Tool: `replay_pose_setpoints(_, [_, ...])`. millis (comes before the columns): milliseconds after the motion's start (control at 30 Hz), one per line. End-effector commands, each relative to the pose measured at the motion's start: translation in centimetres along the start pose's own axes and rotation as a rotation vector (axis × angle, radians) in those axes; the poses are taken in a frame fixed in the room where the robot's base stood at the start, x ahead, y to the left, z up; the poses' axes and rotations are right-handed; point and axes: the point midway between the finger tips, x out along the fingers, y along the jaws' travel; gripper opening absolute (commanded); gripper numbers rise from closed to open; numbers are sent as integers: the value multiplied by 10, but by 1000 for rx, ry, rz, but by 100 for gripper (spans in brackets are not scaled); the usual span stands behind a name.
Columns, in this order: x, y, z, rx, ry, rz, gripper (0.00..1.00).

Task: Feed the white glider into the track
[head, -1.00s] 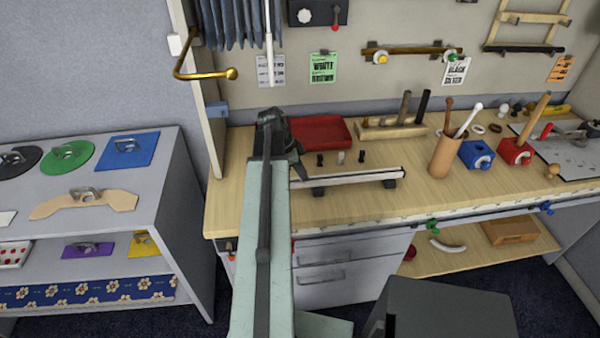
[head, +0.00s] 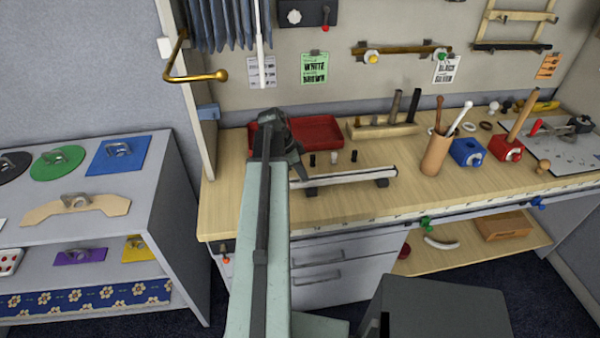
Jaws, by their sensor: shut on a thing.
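A pale track (head: 350,177) lies along the front part of the wooden table, raised on dark feet. Behind it stand small upright pieces: a white one (head: 333,157) between a black one (head: 312,160) and another black one (head: 354,156). The white one looks like a glider, but it is too small to be sure. My gripper (head: 299,168) is at the track's left end, pointing down beside it. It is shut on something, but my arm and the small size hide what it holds. I cannot tell whether that thing touches the track.
A red tray (head: 325,131) lies behind my gripper. A wooden block with upright pegs (head: 383,130), a cup of sticks (head: 436,155), a blue block (head: 467,152) and a red block (head: 505,148) stand to the right. A side shelf (head: 178,190) is at left.

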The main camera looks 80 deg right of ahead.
Motion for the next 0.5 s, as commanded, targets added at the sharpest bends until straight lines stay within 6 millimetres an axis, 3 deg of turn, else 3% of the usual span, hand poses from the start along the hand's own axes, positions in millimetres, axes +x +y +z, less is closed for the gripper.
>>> replay_pose_setpoints(500, [5, 0, -12, 0, 0, 0, 0])
